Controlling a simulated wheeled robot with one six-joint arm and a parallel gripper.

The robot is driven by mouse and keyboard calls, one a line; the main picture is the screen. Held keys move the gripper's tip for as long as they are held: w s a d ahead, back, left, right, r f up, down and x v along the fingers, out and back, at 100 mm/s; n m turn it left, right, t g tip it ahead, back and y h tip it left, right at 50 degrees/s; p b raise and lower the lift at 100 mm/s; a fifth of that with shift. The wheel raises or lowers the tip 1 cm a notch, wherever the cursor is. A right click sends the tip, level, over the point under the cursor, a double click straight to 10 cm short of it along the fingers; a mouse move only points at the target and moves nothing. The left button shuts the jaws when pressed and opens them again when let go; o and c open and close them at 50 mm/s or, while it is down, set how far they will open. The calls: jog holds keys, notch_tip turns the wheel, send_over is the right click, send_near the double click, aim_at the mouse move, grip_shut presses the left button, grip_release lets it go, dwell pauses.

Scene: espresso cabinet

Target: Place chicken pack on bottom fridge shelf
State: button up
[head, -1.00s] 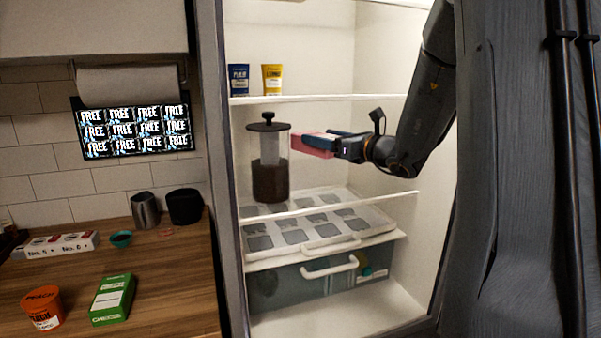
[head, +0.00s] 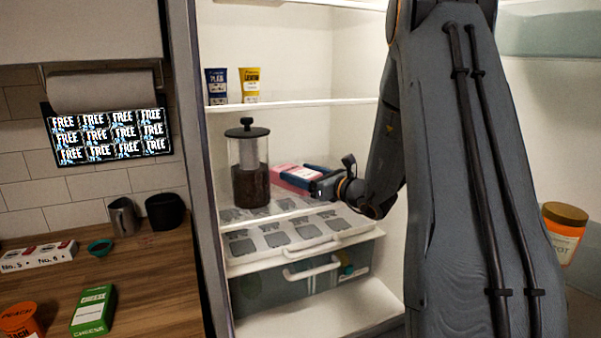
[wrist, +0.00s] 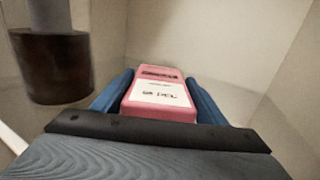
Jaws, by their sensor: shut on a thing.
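A pink pack with a white label (head: 289,178), which I take for the chicken pack, is inside the open fridge. My gripper (head: 308,177) reaches in from the right, its blue fingers shut on the pack. In the wrist view the pink pack (wrist: 158,92) lies between both blue fingers, its label facing the camera. The pack is just right of a dark-filled plunger jug (head: 250,185), low over the shelf the jug stands on. I cannot tell whether it touches that shelf. The fridge floor (head: 320,310) shows bare below a drawer.
The jug (wrist: 50,65) stands close on the left in the wrist view. A slotted white tray (head: 300,236) and a grey drawer (head: 290,285) sit below. Two small cups (head: 232,85) stand on the upper shelf.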

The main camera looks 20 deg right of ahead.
aim_at(314, 177)
jog(key=o, duration=1.1)
jog(key=shift+f, duration=0.15)
jog(key=o, duration=0.4)
jog(key=shift+s+r, duration=0.1)
jog(key=shift+r, duration=0.15)
jog(key=b+v, duration=0.2)
jog(key=v, duration=0.5)
jog(key=shift+s+d+f, duration=0.1)
